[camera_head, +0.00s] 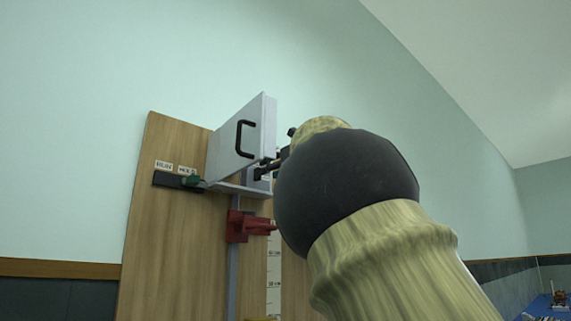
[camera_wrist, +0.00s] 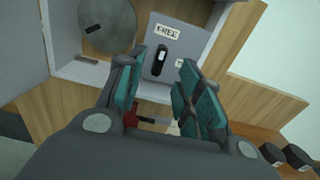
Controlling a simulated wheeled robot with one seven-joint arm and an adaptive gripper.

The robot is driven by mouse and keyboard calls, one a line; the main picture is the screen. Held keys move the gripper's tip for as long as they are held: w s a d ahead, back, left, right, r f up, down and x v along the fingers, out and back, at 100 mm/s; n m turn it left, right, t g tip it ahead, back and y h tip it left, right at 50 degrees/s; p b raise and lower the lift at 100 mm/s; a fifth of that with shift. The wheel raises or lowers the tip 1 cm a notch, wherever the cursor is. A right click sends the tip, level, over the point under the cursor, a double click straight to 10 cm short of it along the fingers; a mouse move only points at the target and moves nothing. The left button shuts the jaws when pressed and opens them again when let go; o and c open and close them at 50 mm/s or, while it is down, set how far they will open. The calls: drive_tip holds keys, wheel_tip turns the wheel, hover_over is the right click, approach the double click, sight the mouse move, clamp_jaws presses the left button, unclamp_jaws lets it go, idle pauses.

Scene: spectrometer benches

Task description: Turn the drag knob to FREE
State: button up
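The drag knob (camera_wrist: 159,58) is a small black knob with a white mark on a grey panel (camera_wrist: 188,38) in the wrist view. A FREE label (camera_wrist: 167,32) sits just above it, and a second label (camera_wrist: 180,63), partly hidden by the right finger, sits to its right. The knob's exact setting is hard to read. My gripper (camera_wrist: 164,69) is open, its teal-padded fingers apart on either side of the knob in the picture; I cannot tell whether they touch it. In the head view my arm hides the knob and most of the gripper.
A white door with a black handle (camera_head: 244,139) stands open left of my arm. A green-tipped lever (camera_head: 192,181) by the RUN label (camera_head: 164,165) and a red clamp (camera_head: 240,226) are on the wooden board (camera_head: 150,230). A grey disc (camera_wrist: 104,27) is left of the panel.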

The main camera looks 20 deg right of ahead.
drive_tip(key=v, duration=0.6)
idle(0.5)
